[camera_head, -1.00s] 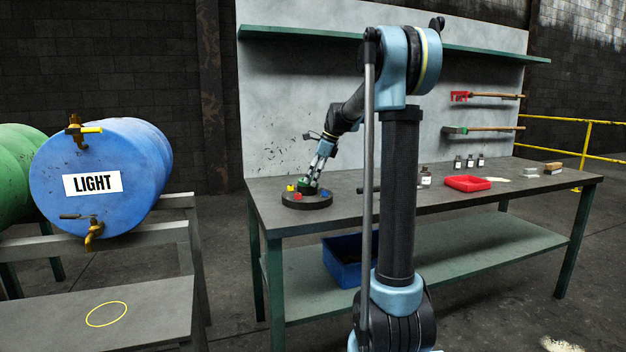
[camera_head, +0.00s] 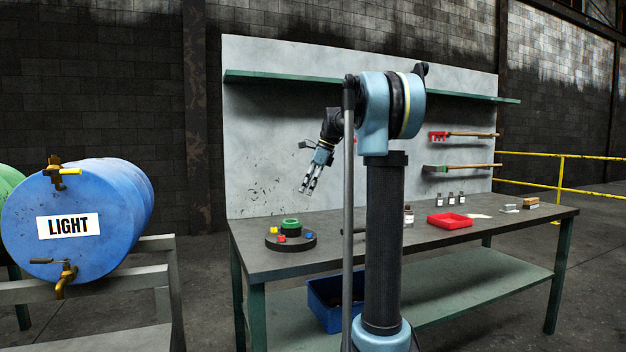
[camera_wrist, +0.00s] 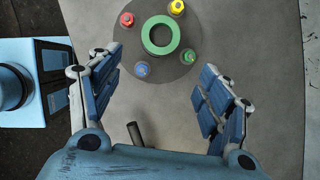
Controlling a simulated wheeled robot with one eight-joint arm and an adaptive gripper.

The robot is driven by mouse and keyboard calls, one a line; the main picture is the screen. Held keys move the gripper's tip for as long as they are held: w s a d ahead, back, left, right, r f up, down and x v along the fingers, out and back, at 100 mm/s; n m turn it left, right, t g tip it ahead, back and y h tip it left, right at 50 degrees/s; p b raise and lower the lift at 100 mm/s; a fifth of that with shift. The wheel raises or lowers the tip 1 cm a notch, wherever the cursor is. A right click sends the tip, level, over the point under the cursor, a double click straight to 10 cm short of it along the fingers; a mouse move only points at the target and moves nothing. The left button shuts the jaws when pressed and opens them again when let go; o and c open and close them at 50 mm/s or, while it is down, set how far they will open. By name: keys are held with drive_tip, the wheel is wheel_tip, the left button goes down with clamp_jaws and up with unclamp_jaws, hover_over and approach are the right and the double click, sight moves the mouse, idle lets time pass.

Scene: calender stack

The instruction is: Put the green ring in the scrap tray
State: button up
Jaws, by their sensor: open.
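The green ring (camera_head: 291,221) sits at the middle of a dark round base (camera_head: 272,243) near the left end of the workbench. It also shows in the wrist view (camera_wrist: 175,37), seen from above, with its centre hole visible. My gripper (camera_head: 309,187) is open and empty, above the ring and slightly to its right in the head view. In the wrist view its fingers (camera_wrist: 165,75) are spread wide, with the ring beyond them. A shallow red tray (camera_head: 450,221), which looks like the scrap tray, lies on the bench to the right and appears empty.
Red, yellow and blue knobs surround the ring on the base. Small bottles (camera_head: 450,199) stand behind the red tray, and blocks (camera_head: 531,203) lie to its right. A blue bin (camera_head: 325,310) is on the lower shelf. Bare bench top (camera_head: 335,252) lies around the base.

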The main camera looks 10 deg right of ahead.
drive_tip(key=shift+v, duration=2.25)
drive_tip(key=shift+f, duration=0.1)
